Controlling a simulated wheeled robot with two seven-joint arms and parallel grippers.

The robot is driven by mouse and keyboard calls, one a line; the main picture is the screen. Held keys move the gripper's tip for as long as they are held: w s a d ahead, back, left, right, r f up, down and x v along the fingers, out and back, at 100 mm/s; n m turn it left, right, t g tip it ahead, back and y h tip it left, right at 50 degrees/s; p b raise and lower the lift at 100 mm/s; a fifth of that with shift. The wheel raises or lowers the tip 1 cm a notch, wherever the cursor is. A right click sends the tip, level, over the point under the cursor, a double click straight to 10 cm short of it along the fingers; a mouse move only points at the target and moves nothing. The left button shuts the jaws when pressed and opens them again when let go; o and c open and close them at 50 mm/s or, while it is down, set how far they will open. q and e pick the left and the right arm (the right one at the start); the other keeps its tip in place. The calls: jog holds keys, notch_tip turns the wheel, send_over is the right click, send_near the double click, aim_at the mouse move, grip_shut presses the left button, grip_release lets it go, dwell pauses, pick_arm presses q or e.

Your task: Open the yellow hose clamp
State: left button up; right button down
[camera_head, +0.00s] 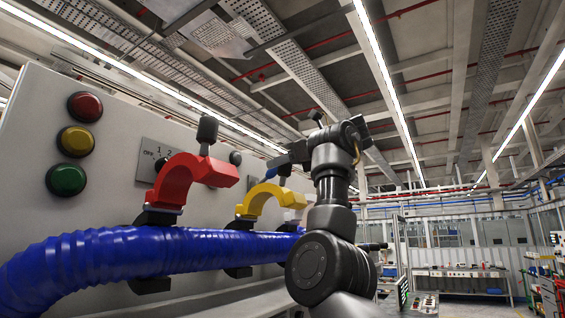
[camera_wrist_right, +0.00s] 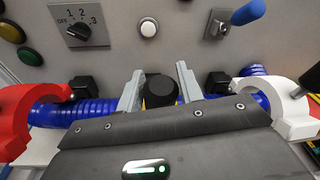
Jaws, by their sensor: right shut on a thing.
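The yellow hose clamp (camera_head: 262,197) arches above the blue hose (camera_head: 200,250) in the head view, past the red clamp. My right gripper (camera_head: 282,165) is at the top of the yellow clamp. In the right wrist view my right gripper (camera_wrist_right: 160,88) has its two grey fingers on either side of the clamp's black handle (camera_wrist_right: 161,91), shut on it. A little yellow (camera_wrist_right: 147,101) shows beside the handle; the rest of the clamp is hidden by the gripper body. My left gripper is not in view.
A red clamp (camera_head: 176,178) with a raised black handle (camera_head: 207,130) stands nearer on the hose. A white clamp (camera_wrist_right: 275,97) is on the other side. The grey panel (camera_head: 115,120) behind carries coloured buttons, a rotary switch (camera_wrist_right: 87,31) and a blue-tipped lever (camera_wrist_right: 247,13).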

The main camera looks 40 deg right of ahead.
dwell(0.9)
jog(key=c, duration=1.3)
grip_release()
jog(key=shift+o, duration=1.3)
jog(key=shift+w+f, duration=0.1)
jog(key=shift+w, duration=0.1)
jog(key=s+d+r+b, duration=0.1)
jog(key=s+b, duration=0.3)
jog(key=s, duration=0.6)
jog(key=shift+s+d+r, duration=0.2)
jog(key=shift+s+d, duration=0.05)
jog(key=shift+s, duration=0.05)
jog(key=shift+w, duration=0.1)
